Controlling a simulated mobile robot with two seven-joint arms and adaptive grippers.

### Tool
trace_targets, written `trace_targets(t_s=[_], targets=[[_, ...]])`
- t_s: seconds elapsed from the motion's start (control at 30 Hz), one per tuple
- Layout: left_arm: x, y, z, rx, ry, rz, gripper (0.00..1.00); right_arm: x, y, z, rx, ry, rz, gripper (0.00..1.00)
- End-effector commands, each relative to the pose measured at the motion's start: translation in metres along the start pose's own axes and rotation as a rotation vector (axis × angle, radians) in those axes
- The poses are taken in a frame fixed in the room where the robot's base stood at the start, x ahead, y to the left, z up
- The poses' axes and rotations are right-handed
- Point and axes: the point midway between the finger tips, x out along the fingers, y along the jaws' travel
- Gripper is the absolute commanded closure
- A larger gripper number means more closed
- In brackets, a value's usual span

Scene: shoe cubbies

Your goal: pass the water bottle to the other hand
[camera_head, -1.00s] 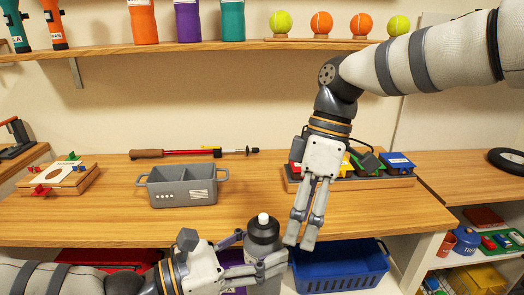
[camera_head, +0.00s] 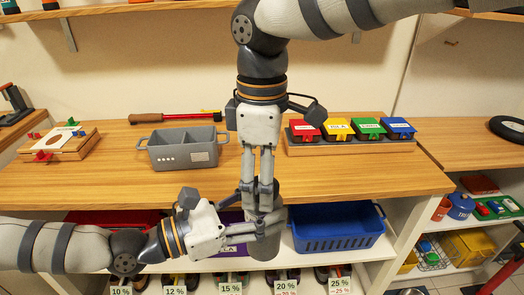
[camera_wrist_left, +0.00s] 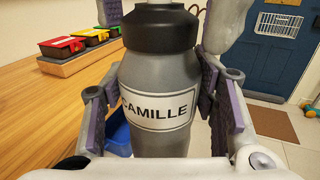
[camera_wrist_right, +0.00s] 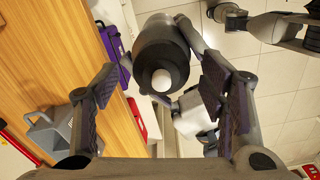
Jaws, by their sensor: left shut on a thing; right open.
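The grey water bottle (camera_wrist_left: 160,120) has a dark top and a label reading CAMILLE. It stands upright between the fingers of my left gripper (camera_head: 258,228), which is shut on its body, in front of the workbench edge. My right gripper (camera_wrist_right: 155,88) is open and points down from above at the bottle. In the right wrist view the bottle's dark top and white cap (camera_wrist_right: 162,80) lie between its spread fingers, with gaps on both sides. In the head view the right gripper's fingers (camera_head: 256,195) hide part of the bottle.
A row of coloured boxes (camera_head: 350,130) stands at the back right. A blue basket (camera_head: 335,228) sits on the shelf below, close behind the bottle.

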Motion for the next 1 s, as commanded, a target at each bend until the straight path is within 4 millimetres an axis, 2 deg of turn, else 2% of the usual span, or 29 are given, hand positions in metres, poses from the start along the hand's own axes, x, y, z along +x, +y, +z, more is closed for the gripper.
trace_targets(t_s=[0.27, 0.37, 0.57, 0.6, 0.63, 0.7, 1.0], targets=[[0.0002, 0.0002, 0.0025, 0.003, -0.004, 0.0, 0.96, 0.0028, -0.0002, 0.0, 0.001, 0.001, 0.002, 0.34], [0.0002, 0.0002, 0.0024, 0.003, -0.004, 0.0, 0.96, 0.0027, -0.0001, 0.0001, 0.001, 0.001, 0.002, 0.53], [0.0002, 0.0, 0.0025, 0.003, -0.005, 0.0, 0.96, 0.0026, 0.0002, 0.0002, 0.001, 0.0, 0.002, 0.98], [0.0003, 0.0, 0.0025, 0.003, -0.005, 0.0, 0.96, 0.0026, 0.0003, 0.0003, 0.001, 0.0, 0.003, 1.0], [0.0003, -0.0001, 0.0026, 0.003, -0.005, 0.0, 0.4, 0.0019, 0.0006, 0.0001, 0.002, 0.002, 0.004, 1.0], [0.0002, -0.0002, 0.0023, 0.003, -0.004, -0.001, 0.24, 0.0019, 0.0006, 0.0001, 0.002, 0.002, 0.004, 1.0], [-0.0005, 0.0001, 0.0013, 0.002, -0.002, 0.0, 0.23, 0.0019, 0.0003, 0.0, 0.001, 0.002, 0.003, 1.0]])
